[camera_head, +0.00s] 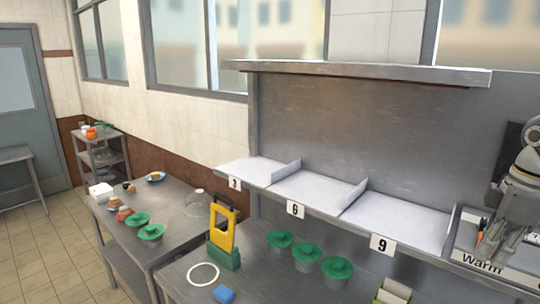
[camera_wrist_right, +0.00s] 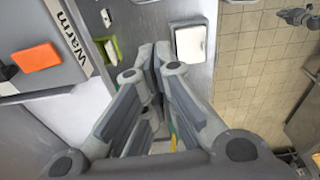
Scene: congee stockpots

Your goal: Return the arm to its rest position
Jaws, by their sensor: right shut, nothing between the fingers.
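My right arm comes in at the right edge of the head view. Its gripper (camera_head: 488,250) points down in front of the shelf section marked "Warm" (camera_head: 482,262). In the right wrist view the fingers of this gripper (camera_wrist_right: 156,62) are together with nothing held between them. My left gripper is not in view.
A shelf (camera_head: 330,203) with sections marked 3, 6 and 9 runs left of the gripper. A side table (camera_head: 180,205) stands left. An orange item (camera_wrist_right: 38,58) shows beside "Warm".

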